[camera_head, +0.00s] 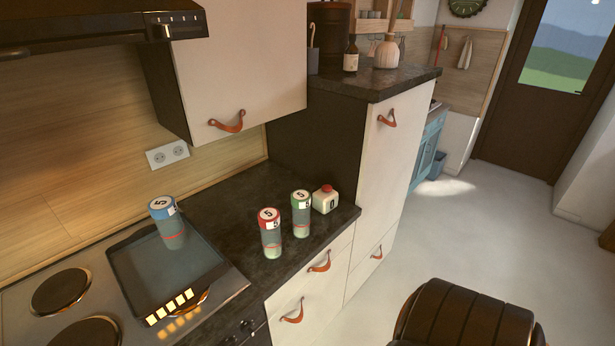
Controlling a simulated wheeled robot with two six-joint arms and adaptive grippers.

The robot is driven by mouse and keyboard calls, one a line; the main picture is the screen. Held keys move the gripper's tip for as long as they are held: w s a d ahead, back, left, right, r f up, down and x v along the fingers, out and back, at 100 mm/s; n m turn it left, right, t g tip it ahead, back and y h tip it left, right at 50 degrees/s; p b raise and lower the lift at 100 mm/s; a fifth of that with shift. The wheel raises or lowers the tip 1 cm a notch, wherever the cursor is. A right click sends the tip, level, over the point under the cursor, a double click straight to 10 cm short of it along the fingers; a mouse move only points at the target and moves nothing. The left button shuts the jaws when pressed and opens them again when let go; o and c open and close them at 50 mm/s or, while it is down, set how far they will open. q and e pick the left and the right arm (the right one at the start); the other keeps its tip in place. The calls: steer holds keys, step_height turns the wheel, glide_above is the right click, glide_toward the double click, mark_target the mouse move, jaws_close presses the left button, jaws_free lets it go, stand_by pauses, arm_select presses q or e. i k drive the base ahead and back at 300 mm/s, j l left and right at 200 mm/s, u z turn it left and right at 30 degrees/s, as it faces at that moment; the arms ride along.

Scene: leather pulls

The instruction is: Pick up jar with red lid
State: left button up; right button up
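The jar with the red lid (271,240) stands upright on the dark counter, near its front edge, with a label marked 5 on its lid. A similar jar with a green lid (301,217) stands just right of it, a small gap apart. A jar with a blue lid (172,230) stands on a dark tray (203,283) on the stove to the left. Neither of my grippers is in view.
A small white block with a red top (325,202) sits behind and right of the green-lidded jar. A wall cabinet (240,70) hangs above the counter. A tall cabinet (382,150) bounds it on the right. A brown rounded seat (465,318) is at the bottom.

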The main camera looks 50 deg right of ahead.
mark_target(268, 218)
steer(key=z, duration=1.15)
